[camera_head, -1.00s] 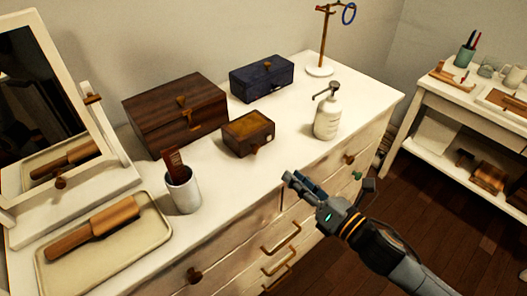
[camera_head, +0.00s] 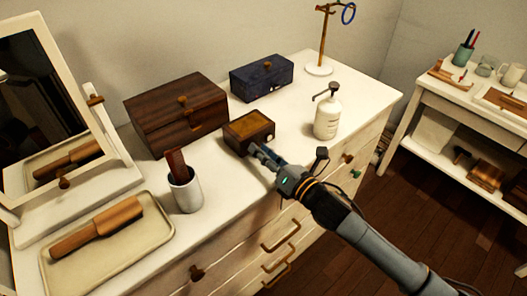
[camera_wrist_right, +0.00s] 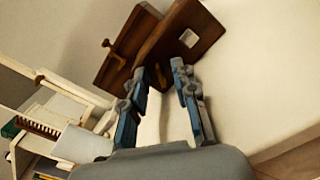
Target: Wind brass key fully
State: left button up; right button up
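A small wooden box (camera_head: 248,127) with a golden-brown top sits on the white dresser. In the earlier head view a small brass-coloured key or knob sticks out of its front face; now my gripper hides it there. My right gripper (camera_head: 258,151) is at the front of this box. In the right wrist view the box (camera_wrist_right: 188,32) is ahead, and the fingers of my right gripper (camera_wrist_right: 158,72) stand apart with a gap between them. A small dark piece, perhaps the key (camera_wrist_right: 158,77), shows in that gap. I cannot tell whether the fingers touch it. My left gripper is out of view.
A larger wooden box (camera_head: 177,118) and a dark blue box (camera_head: 261,77) stand behind. A white pump bottle (camera_head: 327,118) is to the right. A white cup (camera_head: 186,192), a tray (camera_head: 150,232) with a brush (camera_head: 97,228) and a mirror (camera_head: 35,95) are left.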

grip_shut()
jog(key=shift+r+m+p, duration=0.1)
jog(key=shift+m+p, duration=0.65)
jog(key=shift+m, duration=0.45)
jog(key=m+p, duration=0.1)
jog(key=m, duration=0.2)
jog(key=shift+f, duration=0.2)
